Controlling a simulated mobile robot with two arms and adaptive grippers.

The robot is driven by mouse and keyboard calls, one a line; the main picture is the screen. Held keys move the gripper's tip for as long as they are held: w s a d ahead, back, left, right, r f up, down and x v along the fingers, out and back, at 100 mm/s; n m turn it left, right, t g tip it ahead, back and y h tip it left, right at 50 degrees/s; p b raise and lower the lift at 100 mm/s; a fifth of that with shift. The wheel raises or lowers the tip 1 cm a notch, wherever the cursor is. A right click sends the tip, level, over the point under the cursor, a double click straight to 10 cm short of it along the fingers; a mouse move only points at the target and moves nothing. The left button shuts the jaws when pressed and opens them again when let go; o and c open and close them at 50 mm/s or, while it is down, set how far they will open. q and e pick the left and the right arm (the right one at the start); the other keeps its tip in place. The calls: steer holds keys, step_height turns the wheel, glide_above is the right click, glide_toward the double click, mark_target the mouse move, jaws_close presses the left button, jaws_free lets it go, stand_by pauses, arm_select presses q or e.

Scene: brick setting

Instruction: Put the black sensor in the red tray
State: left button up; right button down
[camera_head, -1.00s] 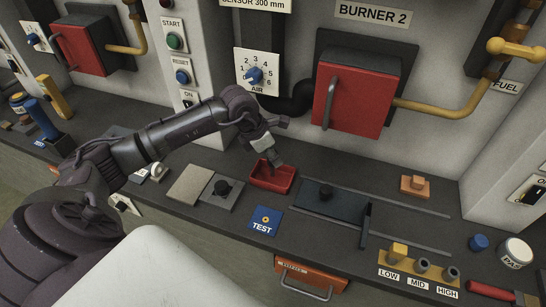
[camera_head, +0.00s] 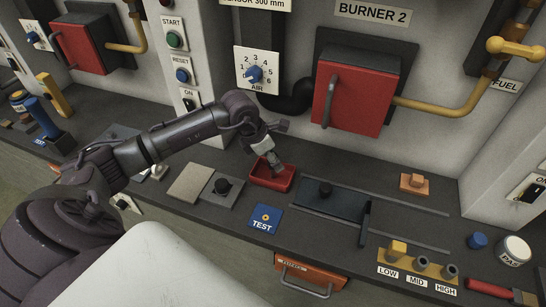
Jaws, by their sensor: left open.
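The red tray (camera_head: 284,184) sits on the dark bench top near the wall, below the AIR dial. My left gripper (camera_head: 277,168) points down over the tray, with its tips at or just above the tray's inside. It is open, though its fingers look small and close together here. I cannot make out the black sensor for certain; part of the tray's inside is hidden by the gripper. My right gripper is not in view.
A blue TEST plate (camera_head: 265,219) lies in front of the tray. A dark sliding plate (camera_head: 335,204) with rails lies to the right. The red Burner 2 door (camera_head: 355,98) juts from the wall behind. A LOW-MID-HIGH block (camera_head: 420,267) stands at the front right.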

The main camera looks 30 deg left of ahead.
arm_select(q)
steer(key=b+v, duration=0.2)
steer(key=v, duration=1)
steer(key=shift+b, duration=0.3)
steer(key=shift+d, duration=0.1)
